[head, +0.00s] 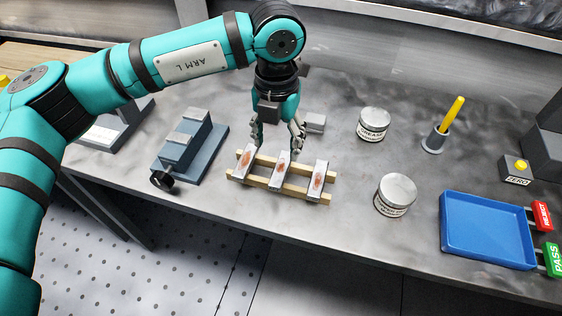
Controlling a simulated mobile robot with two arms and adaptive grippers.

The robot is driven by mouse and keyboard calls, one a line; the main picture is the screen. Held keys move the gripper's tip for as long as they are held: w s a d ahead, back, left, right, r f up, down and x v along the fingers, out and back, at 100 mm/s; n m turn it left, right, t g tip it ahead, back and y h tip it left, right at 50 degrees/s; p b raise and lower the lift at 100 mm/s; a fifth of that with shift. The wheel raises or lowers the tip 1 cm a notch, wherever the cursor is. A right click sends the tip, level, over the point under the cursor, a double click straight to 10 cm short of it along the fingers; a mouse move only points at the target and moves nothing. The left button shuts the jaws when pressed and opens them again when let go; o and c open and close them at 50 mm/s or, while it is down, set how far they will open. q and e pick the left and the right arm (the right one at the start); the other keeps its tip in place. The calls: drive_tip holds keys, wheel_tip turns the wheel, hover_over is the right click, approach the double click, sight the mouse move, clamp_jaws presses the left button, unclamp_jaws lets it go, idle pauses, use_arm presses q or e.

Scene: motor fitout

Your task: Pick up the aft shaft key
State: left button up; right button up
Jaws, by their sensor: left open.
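Three grey metal keys with rusty orange patches lie across a wooden rack (259,183) near the table's front edge: a left key (245,160), a middle key (280,172) and a right key (318,177). I cannot tell which one is the aft shaft key. My left gripper (279,149) points down over the rack, open, its fingertips near the far end of the middle key. I cannot tell whether the fingers touch it. No key appears held. My right gripper is out of view.
A blue-grey vise (187,148) stands left of the rack. Two tins, one far (374,122) and one near (395,194), stand to its right. Further right are a yellow stick in a holder (449,115), a blue tray (488,230) and a ZERO button box (516,169).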

use_arm(q)
drive_tip(key=p, duration=0.2)
approach(277, 179)
drive_tip(key=shift+s+f, duration=0.45)
drive_tip(key=shift+s, duration=0.1)
wheel_tip(277, 179, down, 3)
drive_tip(key=shift+w+d+r, duration=0.1)
drive_tip(key=shift+w, duration=0.05)
drive_tip(key=shift+f+p, duration=0.2)
drive_tip(key=shift+p, duration=0.2)
drive_tip(key=f, duration=0.1)
drive_tip(key=f+p, duration=0.1)
drive_tip(key=f, duration=0.1)
drive_tip(key=f+p, duration=0.1)
drive_tip(key=shift+w+f, duration=0.2)
drive_tip(key=shift+w, duration=0.2)
drive_tip(key=shift+f, duration=0.25)
drive_tip(key=c, duration=1)
clamp_jaws()
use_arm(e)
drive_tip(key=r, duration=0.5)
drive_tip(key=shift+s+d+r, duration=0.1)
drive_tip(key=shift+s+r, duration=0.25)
